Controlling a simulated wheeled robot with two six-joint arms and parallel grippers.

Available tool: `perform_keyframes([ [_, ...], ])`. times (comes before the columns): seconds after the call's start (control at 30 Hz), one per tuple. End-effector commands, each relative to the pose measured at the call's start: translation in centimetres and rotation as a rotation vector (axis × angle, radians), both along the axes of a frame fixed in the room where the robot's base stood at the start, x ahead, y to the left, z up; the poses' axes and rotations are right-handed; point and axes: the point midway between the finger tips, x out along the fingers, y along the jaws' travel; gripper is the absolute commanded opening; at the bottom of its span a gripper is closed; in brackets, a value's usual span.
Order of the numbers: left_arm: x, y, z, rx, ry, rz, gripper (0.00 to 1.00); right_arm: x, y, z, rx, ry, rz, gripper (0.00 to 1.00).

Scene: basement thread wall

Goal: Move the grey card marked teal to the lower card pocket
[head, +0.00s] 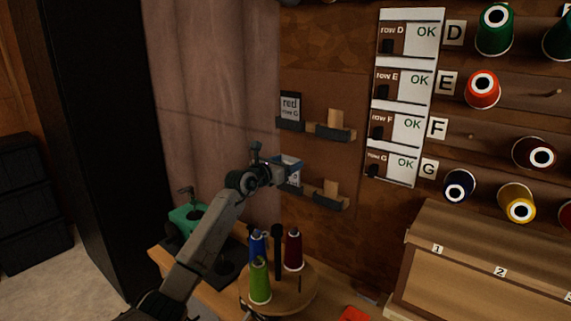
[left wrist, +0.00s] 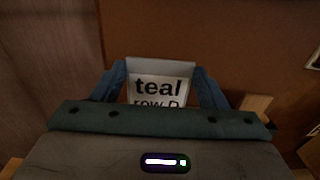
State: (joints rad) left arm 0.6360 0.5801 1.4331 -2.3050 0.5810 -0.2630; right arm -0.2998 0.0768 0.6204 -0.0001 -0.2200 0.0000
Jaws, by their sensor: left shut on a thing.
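The grey card marked teal (left wrist: 160,92) shows in the left wrist view, reading "teal" and "row D", upright between my blue fingers. My left gripper (head: 287,165) is shut on it, just at the left end of the lower card pocket (head: 291,189) on the wall. In the head view the card is mostly hidden by the gripper, with a small pale part (head: 293,178) showing above the pocket's dark lip. I cannot tell whether its lower edge is inside the pocket. My right gripper is not in view.
The upper pocket (head: 290,126) holds a card marked red (head: 290,105). Small wooden pieces (head: 335,118) stand right of both pockets. Below are a round spool stand (head: 295,300) with several thread cones and a green object (head: 186,217). The row status board (head: 405,95) hangs right.

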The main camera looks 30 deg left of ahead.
Motion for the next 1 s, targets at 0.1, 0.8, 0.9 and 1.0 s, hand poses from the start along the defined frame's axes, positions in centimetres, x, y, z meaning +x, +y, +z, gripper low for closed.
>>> perform_keyframes([
  [0.1,0.0,0.0,-0.2,0.0,0.0,0.0,0.56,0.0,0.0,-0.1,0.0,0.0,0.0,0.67],
  [0.8,0.0,0.0,-0.5,0.0,0.0,0.0,0.93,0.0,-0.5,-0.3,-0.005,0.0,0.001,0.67],
  [0.9,-0.4,0.1,-0.6,0.002,0.0,0.001,0.93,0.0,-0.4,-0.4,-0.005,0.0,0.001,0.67],
  [1.0,-1.5,0.3,-0.7,0.006,0.0,0.002,0.93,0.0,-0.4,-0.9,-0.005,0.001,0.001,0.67],
])
